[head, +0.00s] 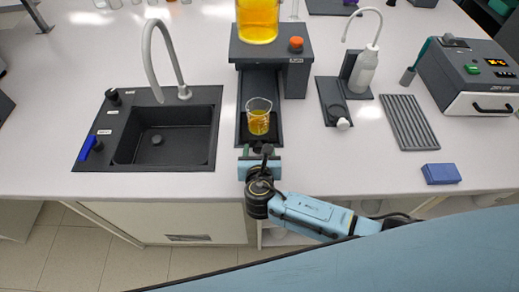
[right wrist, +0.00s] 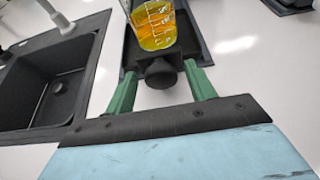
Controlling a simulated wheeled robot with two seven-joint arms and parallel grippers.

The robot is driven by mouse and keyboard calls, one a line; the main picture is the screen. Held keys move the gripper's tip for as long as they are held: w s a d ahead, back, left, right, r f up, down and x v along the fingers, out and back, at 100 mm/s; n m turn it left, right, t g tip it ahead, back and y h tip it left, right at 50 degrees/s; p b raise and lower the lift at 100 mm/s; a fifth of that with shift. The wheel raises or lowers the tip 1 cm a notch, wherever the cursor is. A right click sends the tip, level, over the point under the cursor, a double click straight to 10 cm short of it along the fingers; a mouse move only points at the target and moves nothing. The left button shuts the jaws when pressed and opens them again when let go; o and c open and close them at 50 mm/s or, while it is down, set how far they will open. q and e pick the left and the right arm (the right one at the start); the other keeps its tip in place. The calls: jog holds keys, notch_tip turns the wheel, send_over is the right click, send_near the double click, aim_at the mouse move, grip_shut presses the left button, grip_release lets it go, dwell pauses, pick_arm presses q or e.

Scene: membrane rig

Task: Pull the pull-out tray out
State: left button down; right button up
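The black pull-out tray (head: 243,131) lies on the counter in front of the dark rig (head: 272,50). A small beaker (head: 259,122) of yellow liquid stands on it, and the beaker also shows in the right wrist view (right wrist: 155,25). The tray's round black knob (right wrist: 160,73) faces the counter's front edge. My right gripper (head: 262,150) is at the tray's front. In the right wrist view its green fingers (right wrist: 160,82) are open, one on each side of the knob, with a visible gap on both sides. My left gripper is not in view.
A sink (head: 157,140) with a grey faucet is on the left. A large vessel (head: 257,20) of yellow liquid sits atop the rig. On the right are a wash bottle (head: 364,70), a ribbed grey mat (head: 409,122), a blue block (head: 441,174) and a grey device (head: 470,75).

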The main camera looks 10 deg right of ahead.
jog(key=v, duration=1.3)
jog(key=shift+s+p, duration=0.25)
jog(key=shift+p, duration=0.15)
